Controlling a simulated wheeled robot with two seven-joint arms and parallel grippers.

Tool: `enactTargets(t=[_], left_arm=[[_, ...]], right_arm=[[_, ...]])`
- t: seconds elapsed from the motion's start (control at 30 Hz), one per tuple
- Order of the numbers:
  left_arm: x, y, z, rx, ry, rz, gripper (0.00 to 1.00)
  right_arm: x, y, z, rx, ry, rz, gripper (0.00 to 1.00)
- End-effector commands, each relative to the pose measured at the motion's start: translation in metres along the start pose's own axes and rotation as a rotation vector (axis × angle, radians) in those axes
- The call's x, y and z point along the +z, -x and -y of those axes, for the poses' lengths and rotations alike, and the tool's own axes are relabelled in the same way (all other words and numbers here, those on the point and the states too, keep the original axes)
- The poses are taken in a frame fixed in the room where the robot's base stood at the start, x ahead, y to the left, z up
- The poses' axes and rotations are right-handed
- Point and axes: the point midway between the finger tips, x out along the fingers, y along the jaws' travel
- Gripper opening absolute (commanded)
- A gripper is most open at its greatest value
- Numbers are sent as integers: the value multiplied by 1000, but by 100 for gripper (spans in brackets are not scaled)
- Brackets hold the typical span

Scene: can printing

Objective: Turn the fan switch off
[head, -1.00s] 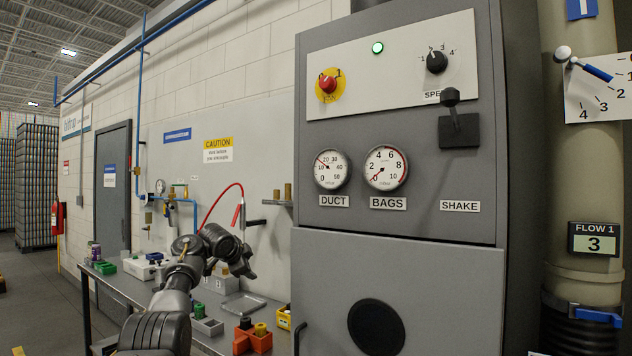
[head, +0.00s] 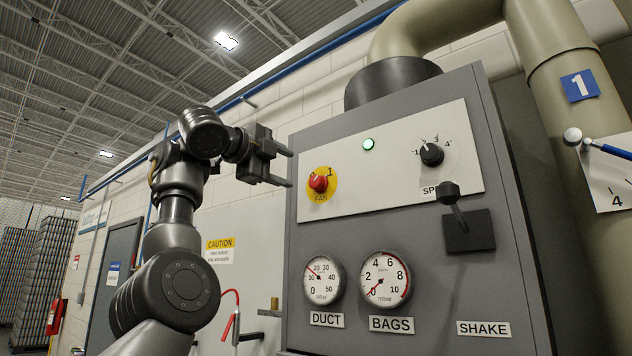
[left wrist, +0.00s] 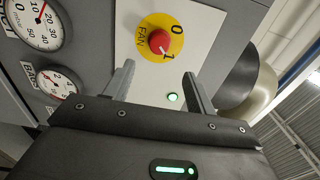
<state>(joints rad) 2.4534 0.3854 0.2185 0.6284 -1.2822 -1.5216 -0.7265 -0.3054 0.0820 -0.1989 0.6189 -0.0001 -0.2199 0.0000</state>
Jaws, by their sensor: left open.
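The fan switch (head: 319,183) is a red knob on a yellow disc marked 0, 1 and FAN, at the left of the white control panel. In the left wrist view the fan switch (left wrist: 160,41) sits ahead, between the lines of the two fingers, and its white mark seems to point toward 1. A green lamp (head: 368,144) beside it is lit. My left gripper (head: 288,168) is open and empty, just left of the switch and apart from it. Its fingers (left wrist: 158,71) also show in the left wrist view. My right gripper is not in view.
The speed knob (head: 432,155) and a black shake lever (head: 455,212) stick out farther right on the cabinet. Duct (head: 324,282) and bags (head: 384,279) gauges sit below the panel. A large pipe (head: 560,90) stands at the right. The space before the switch is clear.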

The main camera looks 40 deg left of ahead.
Motion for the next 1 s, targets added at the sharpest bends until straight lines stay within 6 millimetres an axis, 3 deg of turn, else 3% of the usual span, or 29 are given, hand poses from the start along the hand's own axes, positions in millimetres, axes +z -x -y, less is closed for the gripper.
enactTargets(t=[0.17,0.4,0.6,1.0], left_arm=[[3,-22,4,6,1,6,56],[2,-69,5,6,2,5,56],[2,-96,2,5,2,3,56],[0,-106,-1,3,2,1,56]], right_arm=[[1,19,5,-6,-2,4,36],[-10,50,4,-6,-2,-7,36],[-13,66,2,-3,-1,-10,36],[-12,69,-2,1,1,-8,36]])
